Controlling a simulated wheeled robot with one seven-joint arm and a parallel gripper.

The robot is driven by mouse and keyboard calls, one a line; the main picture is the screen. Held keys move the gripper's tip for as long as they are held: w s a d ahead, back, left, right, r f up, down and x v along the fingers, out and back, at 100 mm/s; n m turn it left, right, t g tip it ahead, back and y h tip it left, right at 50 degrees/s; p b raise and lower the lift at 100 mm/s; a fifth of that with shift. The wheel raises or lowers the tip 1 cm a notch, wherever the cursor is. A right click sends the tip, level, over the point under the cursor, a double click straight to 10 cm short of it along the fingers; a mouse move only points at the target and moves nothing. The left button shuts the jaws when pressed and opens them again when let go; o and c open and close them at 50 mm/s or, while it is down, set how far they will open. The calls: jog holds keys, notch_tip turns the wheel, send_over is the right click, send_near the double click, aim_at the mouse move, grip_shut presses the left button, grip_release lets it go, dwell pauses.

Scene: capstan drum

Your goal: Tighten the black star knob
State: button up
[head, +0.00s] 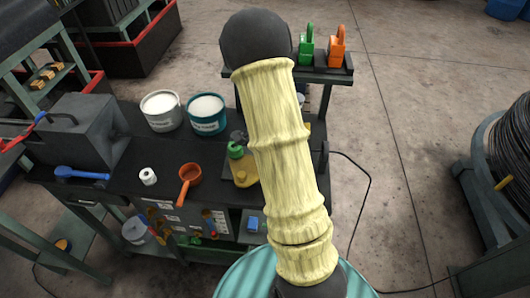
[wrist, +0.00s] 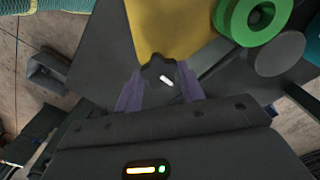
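The black star knob (wrist: 155,68) shows in the wrist view, just above the middle, against a yellow surface. A short white mark lies on its face. My gripper (wrist: 160,80) has two purple fingers that stand apart, one on each side of the knob, with their tips close to its lobes. I cannot tell whether the fingers touch it. In the head view my arm in its pale yellow sleeve hides the gripper, and I cannot make out the knob.
In the wrist view a green ring (wrist: 252,18) and a grey round part lie close, at upper right. A cable reel (head: 510,150) stands at right.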

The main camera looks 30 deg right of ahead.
jog(key=o, duration=0.4)
jog(key=shift+o, duration=0.2)
notch_tip(320, 180, up, 18)
jog(key=b, duration=0.2)
jog(key=shift+f, duration=0.25)
jog(key=s+a+f+n+t, duration=0.1)
jog(key=s+a+f+n, duration=0.3)
jog(key=s+a+n, duration=0.2)
jog(key=s+a+f+n+t, duration=0.1)
jog(key=s+a+f+n, duration=0.2)
jog(key=s+a+n, duration=0.4)
jog(key=shift+a+f+n+t, duration=0.2)
jog(key=shift+f+n+t, duration=0.15)
jog(key=shift+n, duration=0.25)
